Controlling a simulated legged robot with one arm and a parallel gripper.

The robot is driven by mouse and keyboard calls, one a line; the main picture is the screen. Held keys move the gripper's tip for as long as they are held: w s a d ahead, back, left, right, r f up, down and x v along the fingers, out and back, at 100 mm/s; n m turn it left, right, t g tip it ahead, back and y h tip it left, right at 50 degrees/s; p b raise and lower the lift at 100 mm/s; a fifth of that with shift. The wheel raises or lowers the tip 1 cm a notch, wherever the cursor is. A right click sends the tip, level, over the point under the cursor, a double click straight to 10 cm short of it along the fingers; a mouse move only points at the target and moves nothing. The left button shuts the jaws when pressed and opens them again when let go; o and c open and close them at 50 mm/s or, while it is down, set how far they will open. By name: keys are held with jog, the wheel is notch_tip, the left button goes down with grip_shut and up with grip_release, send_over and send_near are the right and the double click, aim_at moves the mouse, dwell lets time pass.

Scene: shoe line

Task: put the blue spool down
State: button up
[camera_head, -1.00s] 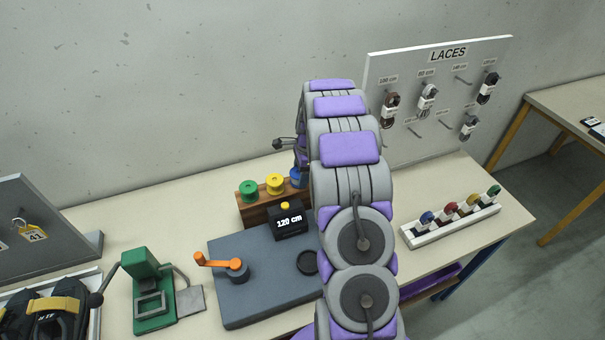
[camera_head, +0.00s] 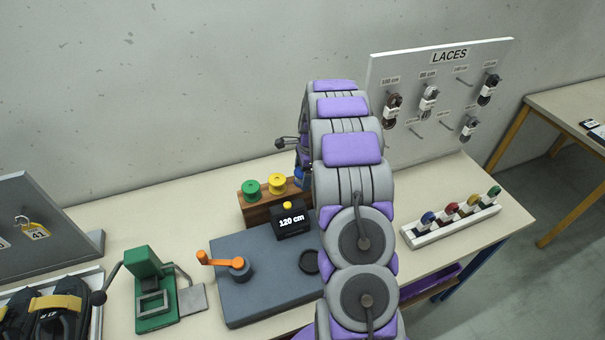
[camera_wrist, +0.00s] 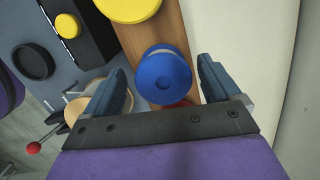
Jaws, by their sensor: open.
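My gripper (camera_wrist: 164,84) is open, with one finger on each side of the blue spool and a visible gap to each. My arm hides the rest of the spool and most of my gripper there. The green spool (camera_head: 251,188) and the yellow spool also stand on the rack.
In front of the rack are a black 120 cm box (camera_head: 291,222) and a grey plate with an orange crank (camera_head: 222,262). A green press (camera_head: 152,290) stands left. A white holder with coloured pieces (camera_head: 450,228) and the laces board (camera_head: 440,120) are right.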

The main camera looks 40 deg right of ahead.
jog(key=d+r, duration=0.1)
jog(key=r, duration=0.2)
jog(key=d+r, duration=0.1)
jog(key=r, duration=0.1)
jog(key=shift+s+d+r+p, duration=0.1)
jog(key=shift+s+d+p, duration=0.05)
jog(key=shift+d+p, duration=0.2)
notch_tip(320, 180, up, 6)
jog(key=s+a+r+n+g, duration=0.1)
jog(key=s+a+r+n, duration=0.5)
jog(key=a, duration=0.4)
jog(key=s+a+r+n, duration=0.4)
jog(key=s+a, duration=0.3)
jog(key=a, duration=0.3)
jog(key=s+a+n, duration=0.3)
jog(key=s+n, duration=0.1)
jog(key=s, duration=0.4)
jog(key=s+a+n+g+h, duration=0.1)
jog(key=s+a+n, duration=0.2)
jog(key=s, duration=0.6)
jog(key=s+a+f+n, duration=0.1)
jog(key=s+a+n, duration=0.2)
jog(key=s+n, duration=0.2)
jog(key=s, duration=0.3)
jog(key=shift+s+a+g+h+p, duration=0.2)
jog(key=shift+g+h+p, duration=0.1)
jog(key=shift+g+p, duration=0.1)
jog(key=shift+w, duration=0.1)
